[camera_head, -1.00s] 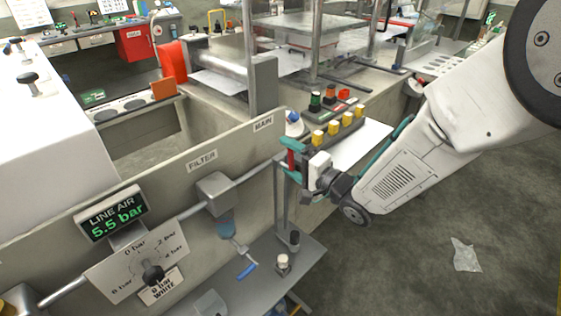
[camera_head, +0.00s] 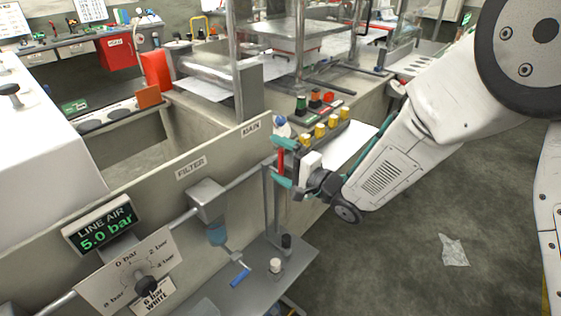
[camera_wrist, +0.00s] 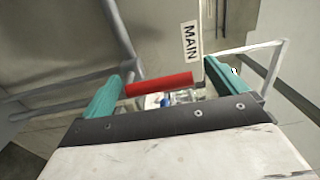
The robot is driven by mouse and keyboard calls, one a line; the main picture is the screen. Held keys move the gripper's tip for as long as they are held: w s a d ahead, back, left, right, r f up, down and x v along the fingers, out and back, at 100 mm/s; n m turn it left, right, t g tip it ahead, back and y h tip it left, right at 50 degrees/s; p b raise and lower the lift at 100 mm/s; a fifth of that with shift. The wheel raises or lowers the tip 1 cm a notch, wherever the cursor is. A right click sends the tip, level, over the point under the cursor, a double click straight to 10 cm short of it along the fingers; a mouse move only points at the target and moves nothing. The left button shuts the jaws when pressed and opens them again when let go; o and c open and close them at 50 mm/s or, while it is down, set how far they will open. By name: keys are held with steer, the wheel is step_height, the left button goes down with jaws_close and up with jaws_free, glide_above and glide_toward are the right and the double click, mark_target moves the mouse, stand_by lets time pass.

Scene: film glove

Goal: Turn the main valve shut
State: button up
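The main valve's red lever (camera_head: 281,160) is on the pipe below the MAIN label (camera_head: 251,130). The red lever also shows in the wrist view (camera_wrist: 160,85), lying across the space between my fingertips. My gripper (camera_head: 283,168) is at the lever, with its teal fingers apart, one beyond each end of the red bar. In the wrist view my gripper (camera_wrist: 165,90) shows a gap at the lever's right end; contact at the left end is unclear. The line air display (camera_head: 104,228) reads 5.0 bar. The valve body is mostly hidden.
A filter (camera_head: 207,200) with a blue bowl hangs on the same pipe, left of the lever. A pressure dial (camera_head: 146,284) is at lower left. A grey shelf (camera_head: 250,290) lies below. Yellow buttons (camera_head: 320,131) are close behind my gripper. The floor at right is mostly clear.

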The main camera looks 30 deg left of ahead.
steer(key=v, duration=0.8)
stand_by(0.4)
